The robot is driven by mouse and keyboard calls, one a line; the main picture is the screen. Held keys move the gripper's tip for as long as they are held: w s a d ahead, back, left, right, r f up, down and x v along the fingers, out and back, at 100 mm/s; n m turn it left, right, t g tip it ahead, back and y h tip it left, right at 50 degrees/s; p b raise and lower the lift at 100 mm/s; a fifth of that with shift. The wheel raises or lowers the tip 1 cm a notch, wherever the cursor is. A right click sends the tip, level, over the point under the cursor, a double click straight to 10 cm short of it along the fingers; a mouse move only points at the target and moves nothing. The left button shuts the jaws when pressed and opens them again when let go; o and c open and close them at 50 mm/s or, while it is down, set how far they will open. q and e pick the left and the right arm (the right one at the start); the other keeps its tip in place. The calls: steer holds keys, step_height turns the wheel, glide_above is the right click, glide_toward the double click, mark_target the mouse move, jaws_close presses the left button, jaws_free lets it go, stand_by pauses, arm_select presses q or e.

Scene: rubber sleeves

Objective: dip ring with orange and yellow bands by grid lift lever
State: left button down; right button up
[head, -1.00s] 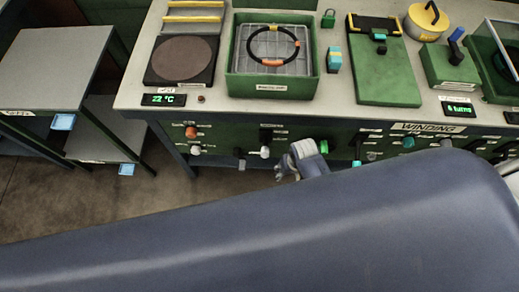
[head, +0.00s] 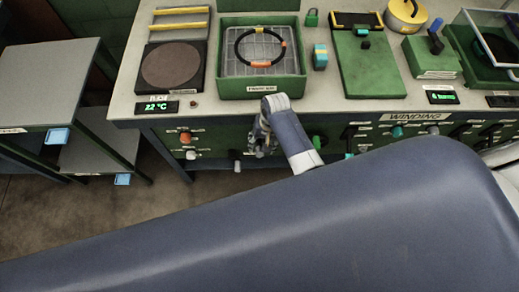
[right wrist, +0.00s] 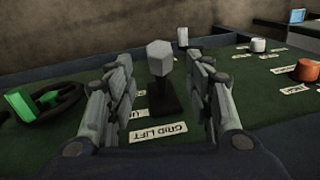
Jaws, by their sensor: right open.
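The black ring with orange and yellow bands (head: 260,64) lies on a wire grid (head: 233,68) inside the green tank (head: 232,90). The grid lift lever (right wrist: 160,58) has a pale faceted knob on a dark stem above a "GRID LIFT" label (right wrist: 160,132) in the right wrist view. My right gripper (right wrist: 161,68) is open, with one finger on each side of the lever in that view; contact cannot be seen. In the head view my right gripper (head: 262,138) is at the front panel below the tank and hides the lever. My left gripper is out of view.
Other controls sit close by: an orange knob (head: 185,137), a white knob (head: 191,155) and a green handle (right wrist: 20,103) with a black wheel. A round hotplate (head: 172,65) is left of the tank.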

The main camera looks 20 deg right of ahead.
mark_target(260, 148)
steer(key=shift+w+a+f+b, duration=0.1)
steer(key=shift+a+f+b, duration=0.1)
steer(key=shift+f, duration=1.25)
steer(key=shift+w+a+f+b, duration=0.1)
steer(key=shift+a+f+b, duration=0.1)
steer(key=shift+f, duration=1.2)
jaws_close()
